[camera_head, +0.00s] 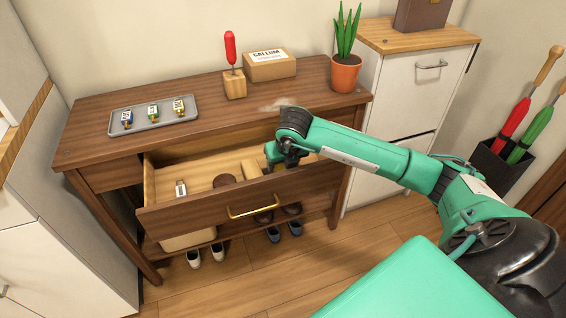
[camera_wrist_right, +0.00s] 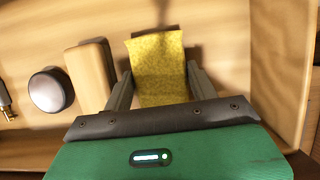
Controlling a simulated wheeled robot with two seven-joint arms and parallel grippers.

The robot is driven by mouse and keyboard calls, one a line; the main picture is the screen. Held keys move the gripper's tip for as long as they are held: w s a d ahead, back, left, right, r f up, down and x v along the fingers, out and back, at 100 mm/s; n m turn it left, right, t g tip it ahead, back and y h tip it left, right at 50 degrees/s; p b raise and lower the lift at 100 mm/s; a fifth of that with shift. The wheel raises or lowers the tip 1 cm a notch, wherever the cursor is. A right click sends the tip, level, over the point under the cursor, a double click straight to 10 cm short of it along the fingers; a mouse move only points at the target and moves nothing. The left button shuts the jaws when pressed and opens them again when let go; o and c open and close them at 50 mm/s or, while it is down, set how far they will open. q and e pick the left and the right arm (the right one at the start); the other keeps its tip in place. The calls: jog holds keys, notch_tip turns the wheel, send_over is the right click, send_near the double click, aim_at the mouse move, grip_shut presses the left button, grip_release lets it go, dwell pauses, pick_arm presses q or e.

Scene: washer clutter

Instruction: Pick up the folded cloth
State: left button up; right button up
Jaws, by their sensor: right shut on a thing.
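A yellow, speckled folded cloth (camera_wrist_right: 158,62) shows in the right wrist view, between the two fingers of my right gripper (camera_wrist_right: 160,82). The gripper is shut on it, with one finger along each side. In the head view my right gripper (camera_head: 284,163) is at the right part of the open drawer (camera_head: 200,217), and I cannot make out the cloth there. My left gripper is in neither view.
On the dresser top stand a grey tray (camera_head: 140,128), a cardboard box (camera_head: 270,68) and a potted plant (camera_head: 345,74).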

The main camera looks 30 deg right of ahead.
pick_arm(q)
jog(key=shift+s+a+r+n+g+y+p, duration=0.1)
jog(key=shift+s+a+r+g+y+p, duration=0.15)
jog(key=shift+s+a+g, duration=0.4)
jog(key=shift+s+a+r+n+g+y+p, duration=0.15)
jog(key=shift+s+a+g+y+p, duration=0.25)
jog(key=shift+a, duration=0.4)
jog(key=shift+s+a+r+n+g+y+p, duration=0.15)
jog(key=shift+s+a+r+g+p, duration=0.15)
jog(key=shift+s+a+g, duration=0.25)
pick_arm(e)
notch_tip(320, 180, up, 20)
